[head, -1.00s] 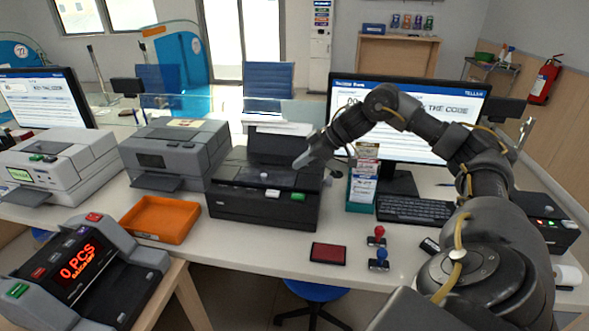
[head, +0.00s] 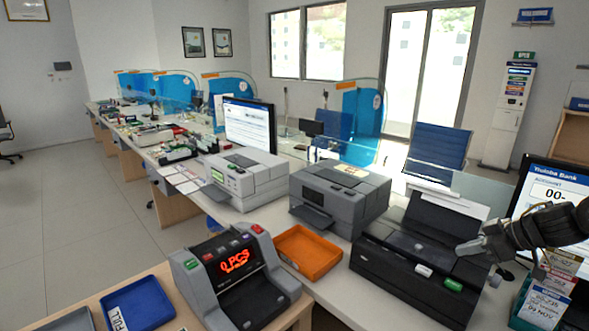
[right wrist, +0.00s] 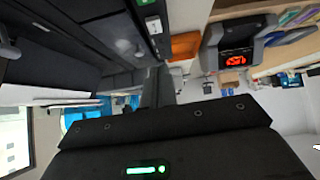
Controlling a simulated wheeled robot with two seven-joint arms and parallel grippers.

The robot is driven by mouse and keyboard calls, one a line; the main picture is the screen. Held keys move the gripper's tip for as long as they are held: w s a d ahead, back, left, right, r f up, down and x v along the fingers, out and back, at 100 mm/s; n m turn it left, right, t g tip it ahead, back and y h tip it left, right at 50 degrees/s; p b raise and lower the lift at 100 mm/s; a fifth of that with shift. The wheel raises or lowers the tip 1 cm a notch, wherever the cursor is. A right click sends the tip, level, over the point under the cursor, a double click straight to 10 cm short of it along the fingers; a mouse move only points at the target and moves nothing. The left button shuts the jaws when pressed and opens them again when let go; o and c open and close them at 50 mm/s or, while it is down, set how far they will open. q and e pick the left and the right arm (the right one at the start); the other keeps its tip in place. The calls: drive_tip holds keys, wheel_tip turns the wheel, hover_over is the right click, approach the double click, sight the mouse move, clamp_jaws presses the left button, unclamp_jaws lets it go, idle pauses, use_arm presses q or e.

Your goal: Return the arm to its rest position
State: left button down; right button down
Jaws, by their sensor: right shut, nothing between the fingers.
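My right gripper (head: 472,247) shows at the right of the head view, its arm coming in from the right edge. It is shut and empty. In that view it appears over the right part of the black printer (head: 405,272); the height between them is hard to judge. My left gripper is not in view.
An orange tray (head: 307,253) and a note counter (head: 232,270) reading "0 PCS" stand left of the black printer. Grey machines (head: 340,197) line the counter behind. A card rack (head: 545,298) and a monitor (head: 548,200) are near my right arm. Open floor (head: 50,220) lies at far left.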

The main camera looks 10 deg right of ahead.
drive_tip(key=s+a+f+n+t, duration=0.1)
drive_tip(key=a+f+t, duration=0.1)
drive_tip(key=a+f, duration=0.9)
drive_tip(key=s+a+f+n+t, duration=0.1)
drive_tip(key=a+f, duration=0.7)
drive_tip(key=a, duration=0.6)
drive_tip(key=s+f+m+g+h, duration=0.2)
drive_tip(key=s+f, duration=0.1)
drive_tip(key=s, duration=0.6)
drive_tip(key=s+f+m+g+h, duration=0.1)
drive_tip(key=s+f+m+g, duration=0.25)
drive_tip(key=s, duration=0.55)
drive_tip(key=s+f+m+g+h, duration=0.2)
drive_tip(key=s+f, duration=0.2)
drive_tip(key=s, duration=0.6)
wheel_tip(320, 180, down, 24)
drive_tip(key=s+d+f+g, duration=0.2)
drive_tip(key=s+f, duration=1.4)
drive_tip(key=f, duration=0.1)
drive_tip(key=shift+s+n, duration=0.35)
drive_tip(key=shift+s, duration=0.05)
drive_tip(key=shift+d, duration=0.1)
drive_tip(key=shift+w, duration=0.1)
